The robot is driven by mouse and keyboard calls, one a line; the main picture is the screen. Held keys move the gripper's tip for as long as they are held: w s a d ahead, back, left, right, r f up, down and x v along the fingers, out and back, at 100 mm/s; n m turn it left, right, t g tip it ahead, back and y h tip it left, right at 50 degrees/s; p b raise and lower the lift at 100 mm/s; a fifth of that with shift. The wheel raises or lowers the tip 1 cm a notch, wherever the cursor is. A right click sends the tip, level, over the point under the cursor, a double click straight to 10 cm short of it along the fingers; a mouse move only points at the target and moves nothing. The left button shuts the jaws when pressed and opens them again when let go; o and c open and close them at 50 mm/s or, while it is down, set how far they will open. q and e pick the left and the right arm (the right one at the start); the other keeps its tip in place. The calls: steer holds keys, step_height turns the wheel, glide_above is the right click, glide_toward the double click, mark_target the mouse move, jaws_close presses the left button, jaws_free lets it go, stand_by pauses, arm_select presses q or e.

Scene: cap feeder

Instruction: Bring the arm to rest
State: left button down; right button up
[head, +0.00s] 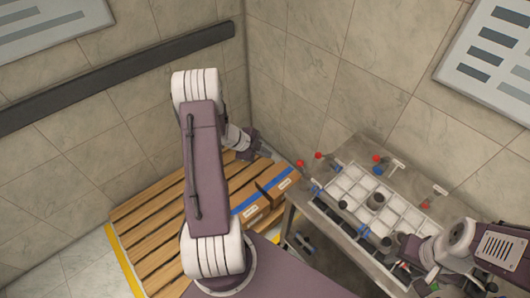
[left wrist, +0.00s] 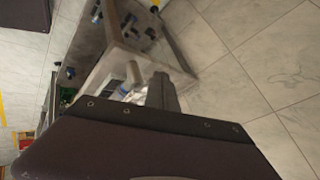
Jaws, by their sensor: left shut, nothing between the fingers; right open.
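My left arm (head: 205,170) stands raised in the left half of the head view, its forearm upright. My left gripper (head: 262,150) shows past it, shut and empty, above the far end of the wooden pallet. My right gripper (head: 402,256) is open at the lower right, over the near right end of the feeder table. Its fingers are small and partly hidden by my arm.
The grey table (head: 345,151) carries a white compartment tray (head: 343,183) and several red and blue knobs. Cardboard boxes (head: 277,184) lie on the slatted pallet (head: 150,215) against tiled walls. A dark rail (head: 120,77) runs along the left wall. Bare floor (left wrist: 260,75) shows in the left wrist view.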

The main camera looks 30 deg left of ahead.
arm_select(q)
steer(key=w+d+r+t, duration=0.1)
steer(key=w+d+r, duration=0.1)
steer(key=d+r, duration=0.3)
steer(key=w+d+r+t+y, duration=0.1)
steer(key=w+d+r, duration=0.2)
steer(key=d+r, duration=0.25)
steer(key=w+d+r+t, duration=0.1)
steer(key=w+d+r, duration=0.1)
steer(key=d+r, duration=0.35)
steer(key=s+f+n+g+y, duration=0.1)
steer(key=s+f+n+g, duration=0.1)
steer(key=s+n, duration=0.3)
steer(key=s+f+n+g+y, duration=0.1)
steer(key=s+f+n+g, duration=0.2)
steer(key=s, duration=0.8)
steer(key=s+f+n+g+y+b, duration=0.1)
steer(key=s+f+n+g, duration=0.1)
steer(key=s+n, duration=0.5)
steer(key=shift+s+a+f+n+g, duration=0.25)
steer(key=shift+s+n+g, duration=0.2)
steer(key=shift+g, duration=0.25)
